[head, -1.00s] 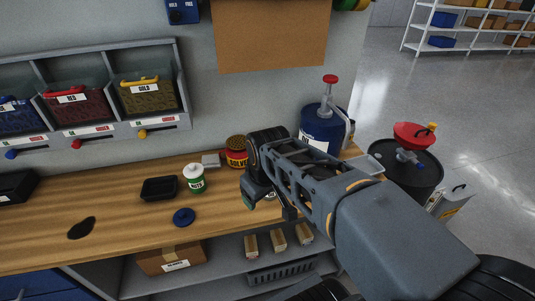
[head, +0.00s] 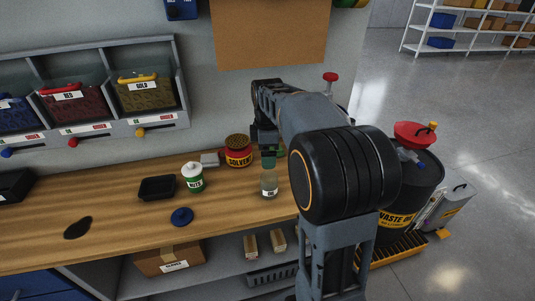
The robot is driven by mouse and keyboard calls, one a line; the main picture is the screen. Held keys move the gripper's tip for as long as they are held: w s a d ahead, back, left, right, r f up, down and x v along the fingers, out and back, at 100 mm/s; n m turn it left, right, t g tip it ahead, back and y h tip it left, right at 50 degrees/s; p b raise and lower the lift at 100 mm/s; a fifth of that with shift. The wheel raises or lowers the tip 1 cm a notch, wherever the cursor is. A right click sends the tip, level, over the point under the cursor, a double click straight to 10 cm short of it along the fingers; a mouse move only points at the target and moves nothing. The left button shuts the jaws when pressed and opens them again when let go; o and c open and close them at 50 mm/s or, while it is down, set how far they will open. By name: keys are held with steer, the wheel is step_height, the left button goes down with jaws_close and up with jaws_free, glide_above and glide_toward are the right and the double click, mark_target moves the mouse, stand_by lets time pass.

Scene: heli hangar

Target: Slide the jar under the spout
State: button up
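A small clear glass jar (head: 269,185) with a pale label stands upright on the wooden bench (head: 120,222), toward its right part. My gripper (head: 268,154) is just above the jar, pointing down. Its fingertips are small and dark here, so I cannot tell whether they are open or touch the jar's top. The red knob of a pump (head: 330,77) shows above my arm. The blue drum under it and its spout are hidden behind my arm.
Dispensing bins (head: 150,94) hang on the wall. A waste-oil drum (head: 415,185) with a red funnel stands right of the bench.

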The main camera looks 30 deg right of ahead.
mark_target(269, 185)
step_height(269, 185, down, 14)
steer(key=shift+r+b, duration=0.1)
steer(key=shift+b, duration=0.2)
stand_by(0.3)
steer(key=c, duration=1.1)
steer(key=shift+d, duration=0.1)
